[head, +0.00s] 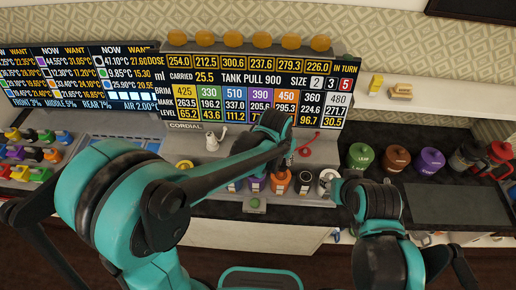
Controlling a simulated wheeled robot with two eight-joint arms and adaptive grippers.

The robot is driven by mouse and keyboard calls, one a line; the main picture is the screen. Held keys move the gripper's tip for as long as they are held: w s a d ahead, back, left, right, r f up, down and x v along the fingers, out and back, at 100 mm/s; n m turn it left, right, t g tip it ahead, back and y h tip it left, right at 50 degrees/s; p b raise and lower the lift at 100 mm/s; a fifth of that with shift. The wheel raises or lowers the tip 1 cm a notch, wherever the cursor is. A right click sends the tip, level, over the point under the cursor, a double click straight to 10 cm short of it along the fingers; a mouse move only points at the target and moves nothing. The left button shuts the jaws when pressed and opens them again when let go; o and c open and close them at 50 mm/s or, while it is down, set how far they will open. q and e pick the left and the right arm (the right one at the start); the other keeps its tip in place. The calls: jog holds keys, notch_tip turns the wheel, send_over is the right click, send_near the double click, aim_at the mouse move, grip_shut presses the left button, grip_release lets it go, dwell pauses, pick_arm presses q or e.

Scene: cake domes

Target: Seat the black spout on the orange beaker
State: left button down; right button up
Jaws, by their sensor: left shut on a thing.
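The orange beaker (281,184) stands in the row of coloured containers at the counter's front edge. My left arm reaches in from the left, and its gripper (290,158) points down just above and behind the orange beaker. It is shut on a small dark thing, which looks like the black spout; its outline is mostly lost against the gripper. I cannot tell whether the spout touches the beaker. My right gripper (335,188) is at the right end of the row, near the white container (328,176); its fingers are too small to read.
A white spouted piece (213,140) and a red curved piece (308,146) are behind. Green (361,156), brown (396,158) and purple (430,160) canisters stand right.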

aim_at(282, 165)
pick_arm(q)
jog(key=shift+f+b, duration=0.75)
jog(key=shift+f, duration=0.6)
pick_arm(e)
jog(key=shift+f, duration=1.25)
pick_arm(q)
jog(key=shift+f+b, duration=1.2)
jog(key=shift+f, duration=0.2)
jog(key=c, duration=1.5)
grip_release()
jog(key=shift+s+r, duration=0.1)
jog(key=shift+r, duration=0.05)
pick_arm(e)
notch_tip(282, 165, down, 2)
pick_arm(q)
jog(key=shift+o, duration=0.2)
jog(key=o, duration=0.6)
